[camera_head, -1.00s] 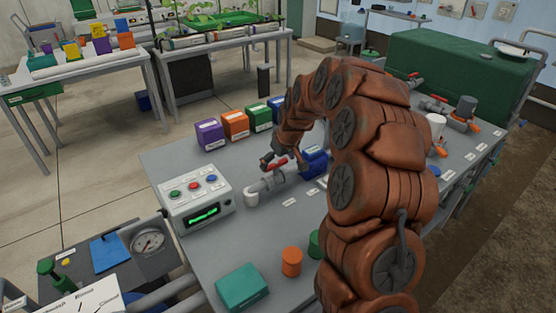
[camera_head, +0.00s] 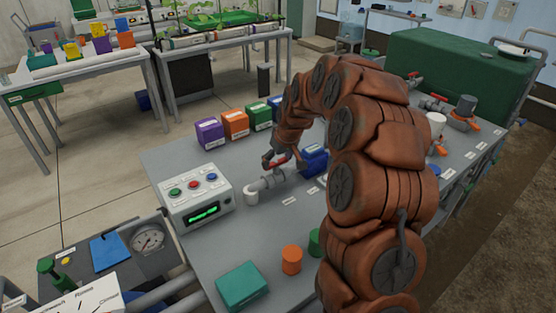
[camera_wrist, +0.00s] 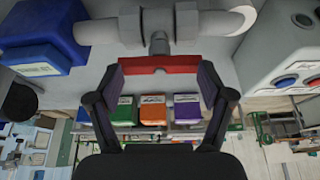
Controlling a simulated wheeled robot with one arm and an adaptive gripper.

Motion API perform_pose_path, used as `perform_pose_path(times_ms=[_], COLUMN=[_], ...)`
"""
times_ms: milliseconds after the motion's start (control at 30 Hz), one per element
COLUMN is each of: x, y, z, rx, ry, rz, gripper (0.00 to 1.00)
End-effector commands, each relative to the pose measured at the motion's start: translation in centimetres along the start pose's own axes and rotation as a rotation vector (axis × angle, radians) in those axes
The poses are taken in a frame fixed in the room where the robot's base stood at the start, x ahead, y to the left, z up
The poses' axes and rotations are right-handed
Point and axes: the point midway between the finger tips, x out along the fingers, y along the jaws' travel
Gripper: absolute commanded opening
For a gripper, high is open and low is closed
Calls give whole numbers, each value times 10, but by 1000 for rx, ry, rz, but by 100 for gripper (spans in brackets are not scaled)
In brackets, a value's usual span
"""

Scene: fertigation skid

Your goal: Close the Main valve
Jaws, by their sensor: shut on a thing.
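The valve is a grey pipe fitting (camera_head: 267,183) on the grey bench, with a red handle (camera_head: 279,162) on top and a white elbow (camera_head: 251,196) at its left end. I cannot read a Main label on it. My gripper (camera_head: 275,161) is at the handle. In the wrist view, the red handle (camera_wrist: 158,64) spans between my two fingers (camera_wrist: 160,82), which are shut on it from both sides. There the handle looks roughly in line with the pipe (camera_wrist: 105,32) behind it. My arm hides part of the bench to the right.
A control box (camera_head: 195,197) with coloured buttons stands close left of the valve. A blue box (camera_head: 314,161) stands close on its right. Purple (camera_head: 209,133), orange (camera_head: 235,123) and green (camera_head: 259,117) boxes line the back edge. The bench front holds a teal box (camera_head: 241,285).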

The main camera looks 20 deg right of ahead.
Motion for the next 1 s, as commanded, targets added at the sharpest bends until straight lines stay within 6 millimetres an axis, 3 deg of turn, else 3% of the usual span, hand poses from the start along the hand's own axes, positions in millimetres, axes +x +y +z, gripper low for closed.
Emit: perform_pose_path(times_ms=[267, 1000], x=[8, 11], y=[-2, -7], z=[5, 2], rx=[154, 798], ry=[-9, -11], rz=[66, 336], gripper=[45, 45])
